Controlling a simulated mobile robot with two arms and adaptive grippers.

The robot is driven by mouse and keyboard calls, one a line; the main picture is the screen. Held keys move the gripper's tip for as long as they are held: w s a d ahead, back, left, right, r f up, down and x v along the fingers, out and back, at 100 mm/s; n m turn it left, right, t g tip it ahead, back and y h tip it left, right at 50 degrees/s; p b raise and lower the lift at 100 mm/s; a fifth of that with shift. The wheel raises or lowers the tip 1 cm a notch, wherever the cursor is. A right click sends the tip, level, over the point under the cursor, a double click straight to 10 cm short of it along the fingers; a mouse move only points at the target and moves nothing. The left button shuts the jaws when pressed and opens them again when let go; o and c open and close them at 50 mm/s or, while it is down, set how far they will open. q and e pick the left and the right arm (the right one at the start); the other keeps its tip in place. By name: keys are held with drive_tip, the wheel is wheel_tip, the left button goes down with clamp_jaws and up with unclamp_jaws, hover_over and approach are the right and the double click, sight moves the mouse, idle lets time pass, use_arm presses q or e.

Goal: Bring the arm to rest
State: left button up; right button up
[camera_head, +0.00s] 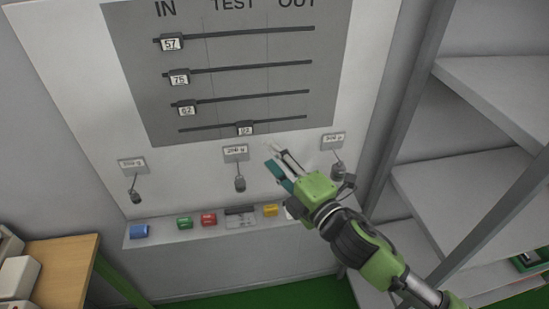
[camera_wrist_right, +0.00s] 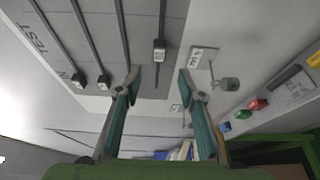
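My right gripper (camera_head: 278,158) is raised in front of the test panel (camera_head: 290,85), near the lowest slider, between the middle and right levers. In the right wrist view its two teal fingers (camera_wrist_right: 158,76) stand apart with nothing between them, so it is open and empty. My right arm comes in from the lower right. My left gripper is in neither view.
Number tags sit on sliders; the lowest tag (camera_head: 245,128) is farther right than the others. Below are the left lever (camera_head: 135,193), middle lever (camera_head: 239,183), right lever (camera_head: 337,169) and a button ledge (camera_head: 160,240). Shelves (camera_head: 455,190) stand right, a wooden table (camera_head: 62,262) left.

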idle(0.3)
drive_tip(key=w+d+f+m+h+b, duration=0.1)
drive_tip(key=w+d+f+m+h, duration=0.15)
drive_tip(key=f, duration=0.55)
drive_tip(key=w+d+f+m+g+h+b, duration=0.1)
drive_tip(key=d+f+m, duration=0.1)
drive_tip(key=d+f, duration=0.35)
drive_tip(key=w+d+f+m+h, duration=0.1)
drive_tip(key=f+m+h, duration=0.15)
drive_tip(key=f, duration=0.75)
drive_tip(key=s+d+f+m+g+h+b, duration=0.1)
drive_tip(key=s+d+f+m+g, duration=0.25)
drive_tip(key=f, duration=0.75)
drive_tip(key=s+d+f+m+h+b, duration=0.15)
drive_tip(key=s+d+f+m, duration=0.35)
drive_tip(key=f, duration=0.6)
drive_tip(key=s+d+f+m+g+h+b, duration=0.1)
drive_tip(key=s+d+f+m+g, duration=0.3)
drive_tip(key=s+f, duration=0.9)
drive_tip(key=s+d+f+m+g+h+b, duration=0.15)
drive_tip(key=s+d+f, duration=0.45)
drive_tip(key=s+f, duration=0.65)
drive_tip(key=s+f+m+g, duration=0.2)
drive_tip(key=s+g, duration=0.1)
drive_tip(key=s, duration=1.5)
drive_tip(key=shift+s+d+f, duration=0.25)
drive_tip(key=shift+d+f, duration=0.1)
